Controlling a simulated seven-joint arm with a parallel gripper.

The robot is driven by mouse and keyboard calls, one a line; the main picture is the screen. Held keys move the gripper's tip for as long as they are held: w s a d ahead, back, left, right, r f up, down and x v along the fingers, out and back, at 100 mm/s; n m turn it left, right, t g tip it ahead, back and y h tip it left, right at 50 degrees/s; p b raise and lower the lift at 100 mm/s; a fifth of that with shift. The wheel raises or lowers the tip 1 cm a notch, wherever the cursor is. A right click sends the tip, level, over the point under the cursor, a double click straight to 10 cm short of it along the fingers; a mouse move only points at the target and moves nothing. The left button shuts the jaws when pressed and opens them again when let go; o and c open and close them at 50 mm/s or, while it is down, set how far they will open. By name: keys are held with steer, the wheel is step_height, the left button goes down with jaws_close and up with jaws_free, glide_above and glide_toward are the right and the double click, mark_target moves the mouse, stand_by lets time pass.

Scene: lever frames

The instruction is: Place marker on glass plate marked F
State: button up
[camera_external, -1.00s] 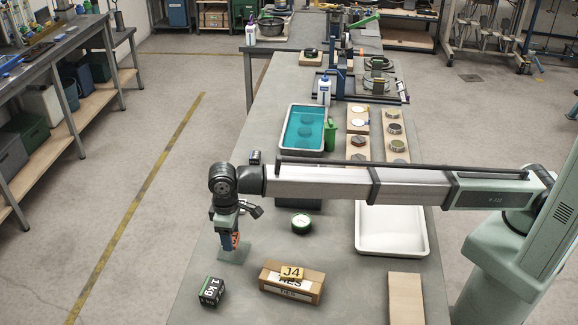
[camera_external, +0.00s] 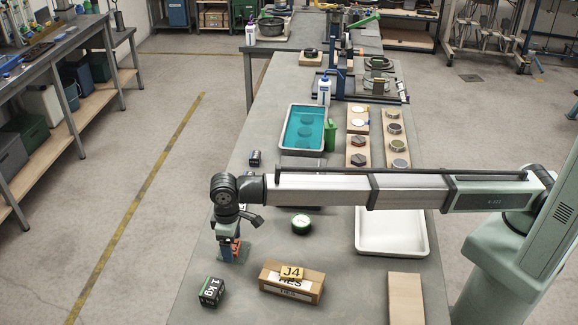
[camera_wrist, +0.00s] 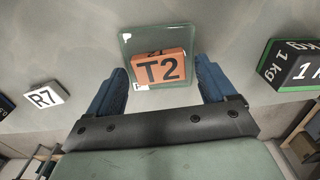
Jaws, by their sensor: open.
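An orange block marked T2 (camera_wrist: 160,70) rests on a clear glass plate (camera_wrist: 133,42) in the wrist view. A small pale label (camera_wrist: 142,86) sits at the plate's near left corner, too small to read. My gripper (camera_wrist: 161,74) is open, with one blue finger on each side of the block and visible gaps between. In the external view my gripper (camera_external: 231,251) is low over the table, with the orange block partly hidden between its fingers. The plate (camera_external: 249,251) shows on the tabletop around them.
A 1 kg block (camera_external: 211,291) and a cardboard box topped by a J4 tag (camera_external: 291,272) stand nearby. A green-rimmed round item (camera_external: 300,224) and a white tray (camera_external: 392,235) lie to the right. In the wrist view, a white R7 tag (camera_wrist: 43,97) is at left.

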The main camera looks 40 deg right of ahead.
step_height(320, 180, up, 12)
steer(key=shift+r, duration=0.15)
stand_by(0.7)
